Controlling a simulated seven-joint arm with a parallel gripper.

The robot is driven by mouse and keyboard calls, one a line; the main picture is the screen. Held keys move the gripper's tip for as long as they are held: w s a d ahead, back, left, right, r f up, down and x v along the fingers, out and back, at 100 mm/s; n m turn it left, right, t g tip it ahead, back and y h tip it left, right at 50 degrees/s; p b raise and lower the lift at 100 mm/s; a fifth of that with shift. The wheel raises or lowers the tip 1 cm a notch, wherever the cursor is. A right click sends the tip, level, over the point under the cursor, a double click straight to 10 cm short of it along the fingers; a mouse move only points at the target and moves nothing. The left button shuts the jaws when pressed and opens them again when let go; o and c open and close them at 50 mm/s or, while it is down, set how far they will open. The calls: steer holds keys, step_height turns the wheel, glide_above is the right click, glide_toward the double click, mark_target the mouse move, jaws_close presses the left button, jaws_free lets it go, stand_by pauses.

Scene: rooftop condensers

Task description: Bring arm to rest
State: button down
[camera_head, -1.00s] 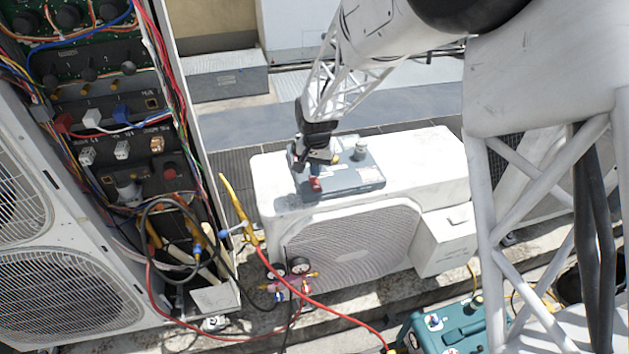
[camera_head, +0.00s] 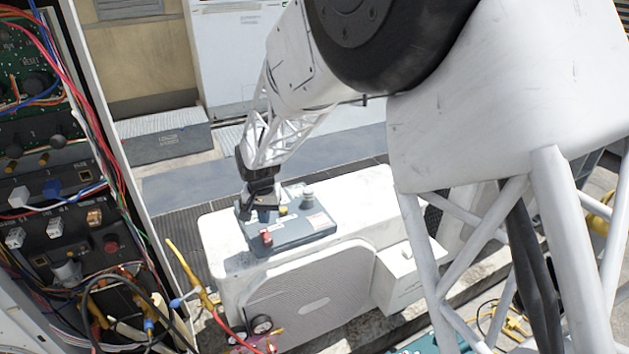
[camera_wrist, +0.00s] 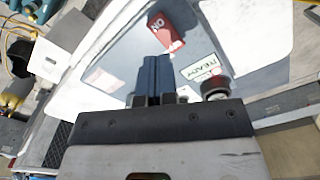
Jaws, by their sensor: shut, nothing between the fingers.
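My gripper (camera_head: 262,214) hangs over the left part of a grey control box (camera_head: 318,232) in the head view. Its dark blue fingers (camera_wrist: 153,78) are together and empty in the wrist view. The box lies on top of a white condenser unit (camera_head: 365,205). A red switch (camera_head: 266,238) is just below the fingers in the head view; it also shows beyond the fingertips in the wrist view (camera_wrist: 172,32). I cannot tell whether the fingertips touch the box.
An open electrical cabinet (camera_head: 60,190) with loose wires stands at the left. Hoses and a gauge set (camera_head: 258,328) hang in front of the condenser. A low grey box (camera_head: 160,135) lies behind. The roof strip behind the condenser (camera_head: 345,147) is clear.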

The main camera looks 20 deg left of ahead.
steer(key=s+d+r+m, duration=0.1)
steer(key=d+r, duration=0.5)
steer(key=d, duration=0.5)
steer(key=s+d+r+t, duration=0.15)
steer(key=d+r, duration=0.35)
steer(key=d, duration=0.6)
steer(key=s+d+r+m, duration=0.1)
steer(key=s+d+r, duration=0.1)
steer(key=d+r, duration=0.65)
steer(key=s+d+m+t, duration=0.1)
steer(key=s+d, duration=2.1)
steer(key=d, duration=0.2)
steer(key=shift+d+r, duration=0.2)
